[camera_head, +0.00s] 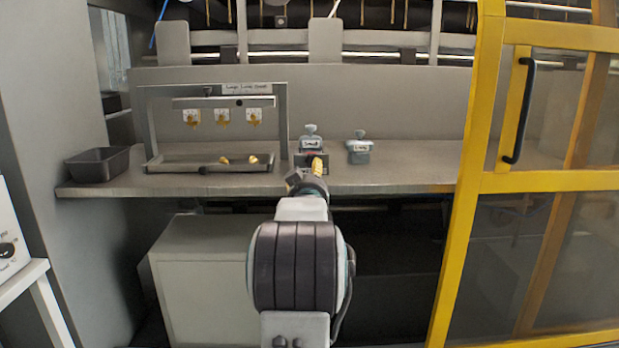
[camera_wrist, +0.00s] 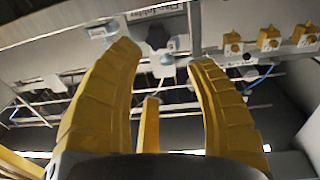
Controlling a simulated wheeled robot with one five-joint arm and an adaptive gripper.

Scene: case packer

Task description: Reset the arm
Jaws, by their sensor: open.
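My arm reaches forward from the lower middle of the head view, toward the grey bench (camera_head: 410,175). My gripper (camera_head: 318,166) is at the bench's front edge, partly hidden behind my own wrist. In the wrist view, the yellow fingers of my gripper (camera_wrist: 165,58) stand wide apart, with a third finger between them lower down. Nothing is held between them. A grey knobbed block with a label (camera_head: 311,143) stands just beyond the gripper. I cannot tell whether the fingers touch it.
A second knobbed block (camera_head: 359,150) stands to the right. A rack (camera_head: 147,125) with yellow pieces and a shallow tray (camera_head: 180,167) stand left. A dark bin (camera_head: 97,165) is at the far left. A yellow-framed door (camera_head: 465,180) with a black handle (camera_head: 521,110) bounds the right.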

